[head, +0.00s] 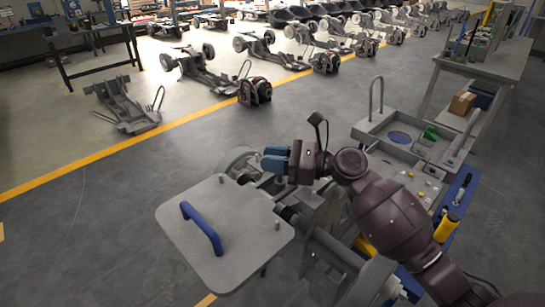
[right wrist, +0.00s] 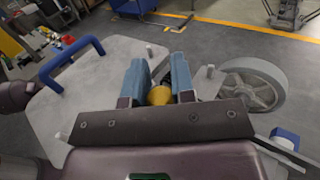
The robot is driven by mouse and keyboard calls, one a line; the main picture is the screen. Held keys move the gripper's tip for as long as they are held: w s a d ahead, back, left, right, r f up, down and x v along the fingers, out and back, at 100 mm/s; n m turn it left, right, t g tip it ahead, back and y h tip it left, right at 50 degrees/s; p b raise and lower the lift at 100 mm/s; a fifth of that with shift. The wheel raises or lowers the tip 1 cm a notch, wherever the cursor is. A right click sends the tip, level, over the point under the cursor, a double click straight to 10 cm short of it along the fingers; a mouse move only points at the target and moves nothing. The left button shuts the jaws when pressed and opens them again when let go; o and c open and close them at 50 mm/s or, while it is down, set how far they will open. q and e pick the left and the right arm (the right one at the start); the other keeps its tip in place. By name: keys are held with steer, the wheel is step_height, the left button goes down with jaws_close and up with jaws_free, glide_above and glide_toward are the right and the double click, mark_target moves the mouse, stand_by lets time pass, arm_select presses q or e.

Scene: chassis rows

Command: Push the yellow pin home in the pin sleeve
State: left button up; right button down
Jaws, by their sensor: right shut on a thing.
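My right gripper (head: 272,160) is over the chassis, beside a grey wheel (head: 238,160). In the right wrist view its two blue fingers (right wrist: 160,75) stand on either side of the yellow pin (right wrist: 159,96), shut on it. Only the pin's rounded yellow end shows between the fingers. The pin is hidden by the gripper in the head view. I cannot make out the pin sleeve, so how deep the pin sits cannot be told. My left gripper is not in view.
A grey plate (head: 250,236) with a blue handle (head: 203,228) lies close in front of the gripper. A grey tray cart (head: 400,150) with small parts and a yellow cylinder (head: 447,228) stands at the right. Open floor (head: 110,230) lies to the left.

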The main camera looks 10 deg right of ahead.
steer(key=shift+f+b, duration=0.3)
steer(key=shift+f, duration=0.45)
steer(key=c, duration=0.9)
jaws_free()
steer(key=shift+f, duration=0.1)
steer(key=shift+s+d, duration=0.1)
steer(key=shift+d+f, duration=0.15)
steer(key=shift+d, duration=0.1)
steer(key=shift+r+b+v, duration=0.15)
steer(key=shift+b+v, duration=0.15)
steer(key=shift+v, duration=2.2)
steer(key=shift+r+b+v, duration=0.15)
steer(key=shift+b+v, duration=0.1)
steer(key=shift+v, duration=2.3)
